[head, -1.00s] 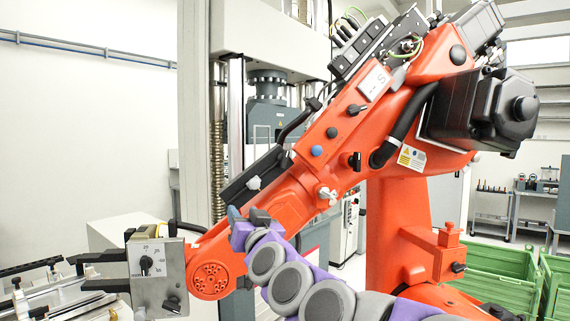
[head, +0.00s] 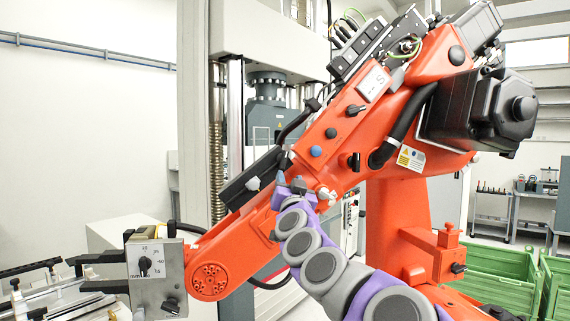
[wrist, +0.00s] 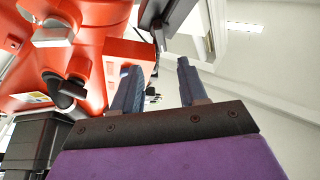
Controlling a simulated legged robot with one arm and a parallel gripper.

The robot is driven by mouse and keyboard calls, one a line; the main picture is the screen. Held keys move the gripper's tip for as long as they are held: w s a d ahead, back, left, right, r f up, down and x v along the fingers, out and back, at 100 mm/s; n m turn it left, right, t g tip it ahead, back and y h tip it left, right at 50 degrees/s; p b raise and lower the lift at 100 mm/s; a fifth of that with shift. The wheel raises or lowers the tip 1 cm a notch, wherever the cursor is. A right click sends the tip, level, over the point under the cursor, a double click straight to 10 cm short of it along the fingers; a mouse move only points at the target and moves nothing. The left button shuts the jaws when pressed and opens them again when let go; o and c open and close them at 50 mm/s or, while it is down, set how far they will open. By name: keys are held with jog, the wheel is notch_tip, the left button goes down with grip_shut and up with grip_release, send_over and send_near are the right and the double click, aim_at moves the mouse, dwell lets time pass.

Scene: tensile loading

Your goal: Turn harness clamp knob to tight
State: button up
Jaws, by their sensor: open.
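The big orange arm carries several knobs along its side, and I cannot tell for sure which is the harness clamp knob. A white knob (head: 326,193) sits on the lower arm, just right of my gripper (head: 290,185). A black lever knob (head: 353,161) and a blue round knob (head: 316,151) are higher up.
The orange arm (head: 290,205) fills the middle, with a black box (head: 245,185) and dark hoses along it. A grey unit with a dial (head: 155,275) is at lower left. Green crates (head: 500,275) stand at lower right. Open space lies right of my fingers in the wrist view.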

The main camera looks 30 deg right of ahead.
aim_at(285, 161)
jog(key=shift+b+x, duration=0.3)
jog(key=shift+x, duration=3.25)
jog(key=shift+w+d, duration=0.25)
jog(key=shift+w, duration=0.4)
jog(key=shift+w+d+r, duration=0.15)
jog(key=shift+d+r, duration=0.05)
jog(key=shift+d, duration=0.05)
jog(key=shift+w+d, duration=0.25)
jog(key=shift+w, duration=0.15)
jog(key=shift+w+d+r, duration=0.1)
jog(key=shift+w+r, duration=0.2)
jog(key=shift+w, duration=0.2)
jog(key=shift+r, duration=0.2)
jog(key=shift+w, duration=0.1)
